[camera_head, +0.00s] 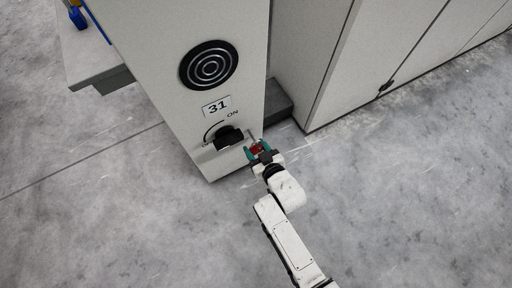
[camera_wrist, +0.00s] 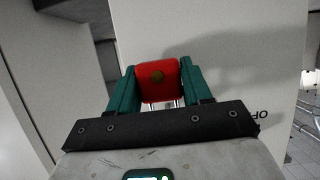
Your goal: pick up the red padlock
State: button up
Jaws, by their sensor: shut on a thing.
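The red padlock (camera_wrist: 158,80) sits between the two green fingers of my gripper (camera_wrist: 160,84) in the wrist view, with the fingers shut on its sides. Whether the shackle still touches anything on the cabinet cannot be told.
The cabinet (camera_head: 170,75) carries a round black grille (camera_head: 208,65), a label "31" (camera_head: 217,106) and a black rotary switch (camera_head: 228,137) marked ON. Taller grey cabinets (camera_head: 390,50) stand to the right. A ledge (camera_head: 92,65) juts out at left. The concrete floor (camera_head: 400,200) is clear.

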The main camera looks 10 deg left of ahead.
jog(key=shift+r, duration=0.45)
jog(key=s+d+p, duration=0.6)
jog(key=s+d, duration=0.4)
jog(key=s, duration=0.5)
jog(key=w+d+r+m+t+h, duration=0.1)
jog(key=w+d+r+m+h, duration=0.2)
jog(key=r, duration=0.5)
jog(key=w+d+r+m+h+p, duration=0.1)
jog(key=w+d+r+m+h, duration=0.1)
jog(key=w+d+r, duration=0.55)
jog(key=w+d+r+m+t+h, duration=0.1)
jog(key=w+d+r+m+h, duration=0.15)
jog(key=r, duration=0.75)
notch_tip(320, 180, up, 17)
jog(key=s+p, duration=0.2)
jog(key=p, duration=2.5)
jog(key=shift+s+n, duration=0.3)
jog(key=shift+n, duration=0.15)
jog(key=shift+a, duration=0.1)
